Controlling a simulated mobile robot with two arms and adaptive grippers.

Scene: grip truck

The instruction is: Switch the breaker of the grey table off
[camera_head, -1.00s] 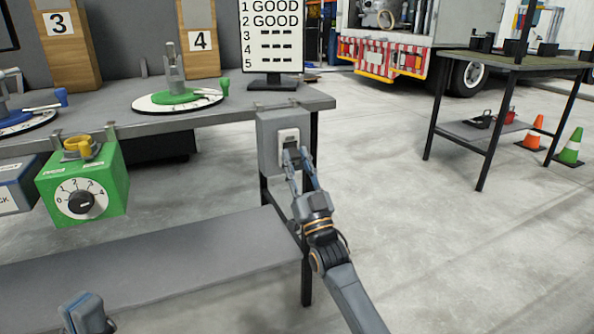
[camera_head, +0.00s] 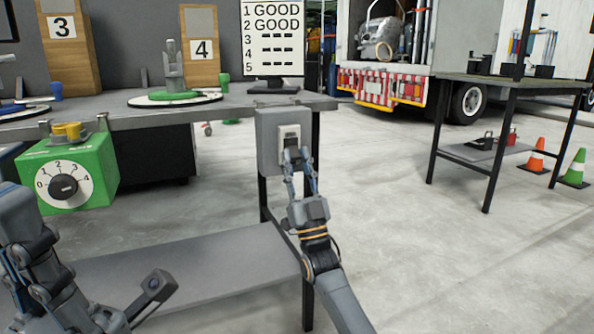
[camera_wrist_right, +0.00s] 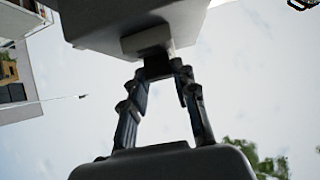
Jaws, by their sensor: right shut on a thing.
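The breaker (camera_head: 268,142) is a grey box on the right front edge of the grey table (camera_head: 230,108), with a pale front frame (camera_head: 289,132). My right gripper (camera_head: 299,158) is shut on the dark breaker switch at the lower part of that frame. In the right wrist view the box (camera_wrist_right: 110,18) fills the top, and my right gripper's fingertips (camera_wrist_right: 164,75) are at the dark switch below the pale frame (camera_wrist_right: 150,41). The fingers partly hide the switch, so its position is unclear. My left arm is at the lower left; its jaw state is unclear.
A green dial box (camera_head: 66,172) hangs left of the breaker. A table leg (camera_head: 308,275) and low shelf (camera_head: 190,265) are below. A monitor (camera_head: 273,40) stands on the table. Floor to the right is clear up to a second table (camera_head: 515,85) and cones (camera_head: 536,155).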

